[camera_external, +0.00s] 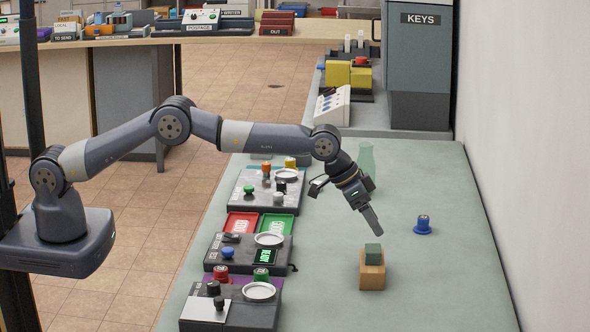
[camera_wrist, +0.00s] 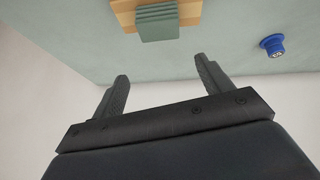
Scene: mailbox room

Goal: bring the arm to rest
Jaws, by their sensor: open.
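My gripper (camera_external: 372,220) hangs over the pale green worktop (camera_external: 420,180), pointing down and to the right. In the wrist view the two fingers of my gripper (camera_wrist: 160,85) stand wide apart with nothing between them. The green block (camera_wrist: 157,22) and the wooden block (camera_wrist: 124,12) also show in the wrist view, apart from the fingers. My arm reaches across from its base at the left.
A blue knob-like piece (camera_external: 423,226) stands to the right. A translucent green bottle (camera_external: 366,160) stands behind my wrist. Control panels (camera_external: 266,190) with buttons and dishes, and red and green trays (camera_external: 242,223), line the left edge. A grey KEYS cabinet (camera_external: 418,55) stands at the back; a wall closes the right.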

